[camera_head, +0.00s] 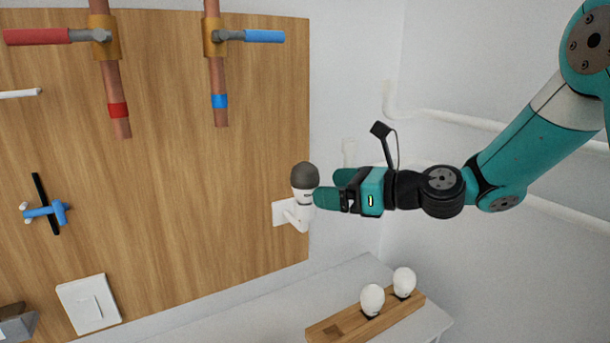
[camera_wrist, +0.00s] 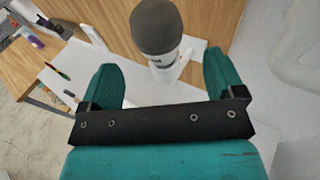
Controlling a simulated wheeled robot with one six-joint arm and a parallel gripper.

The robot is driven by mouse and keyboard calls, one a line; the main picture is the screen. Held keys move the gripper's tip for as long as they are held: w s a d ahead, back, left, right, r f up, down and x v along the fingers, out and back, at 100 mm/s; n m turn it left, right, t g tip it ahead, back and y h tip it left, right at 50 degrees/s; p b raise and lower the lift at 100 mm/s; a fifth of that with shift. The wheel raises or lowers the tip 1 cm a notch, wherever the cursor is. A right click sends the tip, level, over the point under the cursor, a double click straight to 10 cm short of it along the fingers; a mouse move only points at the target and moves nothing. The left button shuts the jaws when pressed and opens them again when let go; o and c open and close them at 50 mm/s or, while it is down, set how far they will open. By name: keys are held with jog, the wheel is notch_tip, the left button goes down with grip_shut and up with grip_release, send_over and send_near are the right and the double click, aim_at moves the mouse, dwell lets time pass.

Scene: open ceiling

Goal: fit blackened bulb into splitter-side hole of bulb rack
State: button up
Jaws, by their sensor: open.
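The blackened bulb (camera_head: 305,176) has a dark grey dome and a white lower part. It stands upright in a white angled fitting (camera_head: 297,218) on the wooden board. My gripper (camera_head: 325,186) is open and points left at the bulb, its fingertips close to it. In the wrist view the bulb (camera_wrist: 157,28) shows ahead, in the gap between the two teal fingers of my gripper (camera_wrist: 160,65); contact cannot be told. The wooden bulb rack (camera_head: 350,322) lies on the pale table at lower right. A dark square hole (camera_head: 333,329) at its left end is empty.
Two white bulbs (camera_head: 372,299) (camera_head: 404,281) stand in the rack. Copper pipes with a red valve handle (camera_head: 38,36) and a blue one (camera_head: 264,36) hang on the board (camera_head: 200,180). A white switch (camera_head: 88,304) sits lower left. White pipes run along the right wall.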

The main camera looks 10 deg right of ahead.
aim_at(318, 183)
jog(key=p+x, duration=0.1)
jog(key=x, duration=0.1)
jog(key=p+x, duration=0.1)
jog(key=x, duration=0.1)
jog(key=p+x, duration=0.1)
jog(key=shift+w+a+r, duration=0.15)
jog(key=shift+a+r, duration=0.15)
jog(key=shift+a, duration=0.15)
jog(key=shift+w+a+f, duration=0.15)
jog(key=c, duration=1)
